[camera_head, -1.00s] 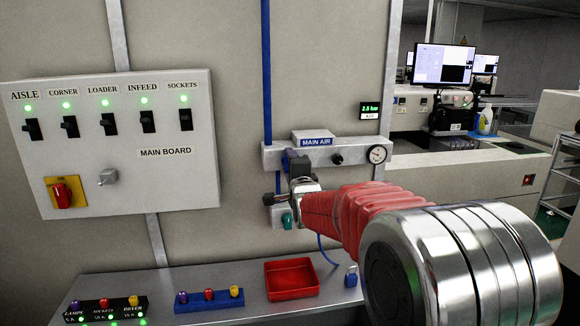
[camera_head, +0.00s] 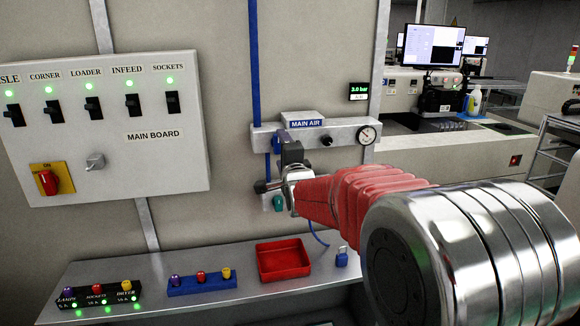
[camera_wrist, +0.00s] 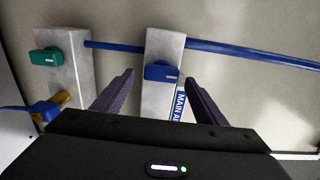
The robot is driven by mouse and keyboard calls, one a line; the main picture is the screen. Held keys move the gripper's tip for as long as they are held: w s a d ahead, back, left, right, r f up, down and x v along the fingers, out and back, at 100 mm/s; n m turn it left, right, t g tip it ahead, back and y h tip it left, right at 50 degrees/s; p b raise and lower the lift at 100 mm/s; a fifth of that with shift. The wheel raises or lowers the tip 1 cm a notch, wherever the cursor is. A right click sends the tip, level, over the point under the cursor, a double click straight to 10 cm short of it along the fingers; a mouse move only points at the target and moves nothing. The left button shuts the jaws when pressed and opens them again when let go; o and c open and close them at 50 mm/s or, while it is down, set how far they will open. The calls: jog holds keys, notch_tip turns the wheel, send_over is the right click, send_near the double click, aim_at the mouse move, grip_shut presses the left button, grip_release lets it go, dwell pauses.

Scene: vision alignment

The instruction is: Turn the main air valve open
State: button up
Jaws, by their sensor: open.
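The main air valve's blue handle (camera_wrist: 162,72) sits on the grey bar (camera_head: 347,133) with the MAIN AIR label (camera_head: 305,124). In the wrist view the handle lies across the bar, roughly in line with the blue pipe (camera_wrist: 240,53). My gripper (camera_wrist: 159,78) is open, with one finger on each side of the handle; I cannot tell whether either touches it. In the head view my gripper (camera_head: 276,170) is in front of the bar's left end and hides much of the handle. The display (camera_head: 358,91) above reads 3.0 bar.
A teal-handled valve (camera_wrist: 45,57) is close by on a smaller grey block. A round gauge (camera_head: 366,135) is on the bar's right end. The switch panel (camera_head: 150,165) is to the left. Below, a shelf (camera_head: 215,262) carries a red tray (camera_head: 284,262) and a blue padlock (camera_head: 341,258).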

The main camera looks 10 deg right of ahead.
jog(key=s, duration=1.1)
jog(key=shift+f, duration=0.1)
jog(key=s+f+n+g, duration=0.4)
jog(key=s+f+n, duration=0.1)
jog(key=f, duration=0.2)
jog(key=s+f+n+g, duration=0.4)
jog(key=s+f+n, duration=0.1)
jog(key=f, duration=0.3)
jog(key=s+n+g, duration=0.4)
jog(key=s+n, duration=0.4)
jog(key=s, duration=1.6)
jog(key=shift+s+a+r, duration=0.15)
jog(key=shift+s, duration=0.2)
